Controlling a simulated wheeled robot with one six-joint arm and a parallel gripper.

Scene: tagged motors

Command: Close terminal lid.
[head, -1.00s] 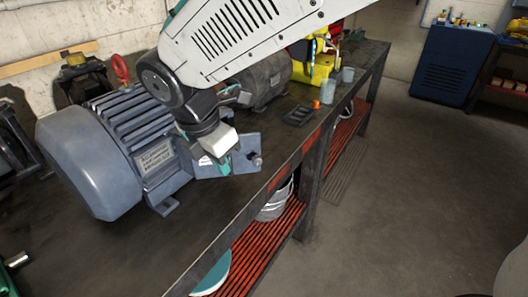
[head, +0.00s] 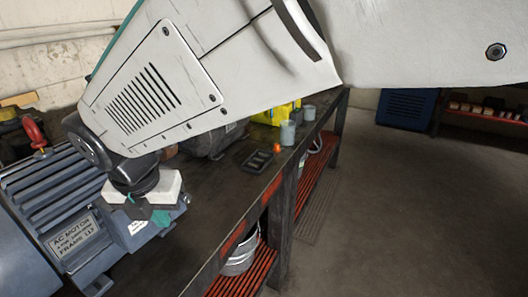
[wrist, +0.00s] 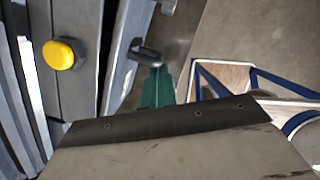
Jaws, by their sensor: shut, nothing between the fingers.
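The blue-grey AC motor (head: 50,190) lies on the bench at the left of the head view, cut off by the frame. In the wrist view a pale grey plate, apparently the terminal lid (wrist: 124,60), stands beside a dark face with a round yellow cap (wrist: 62,53). A dark knob (wrist: 147,54) juts from it. My teal fingers, also in the wrist view (wrist: 158,85), are shut and empty close by the knob; contact is unclear.
A dark tray (head: 258,161), an orange cap (head: 304,149) and grey cups (head: 287,133) sit farther along the bench. A bucket (head: 240,258) is on the lower red shelf. The floor at right is clear.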

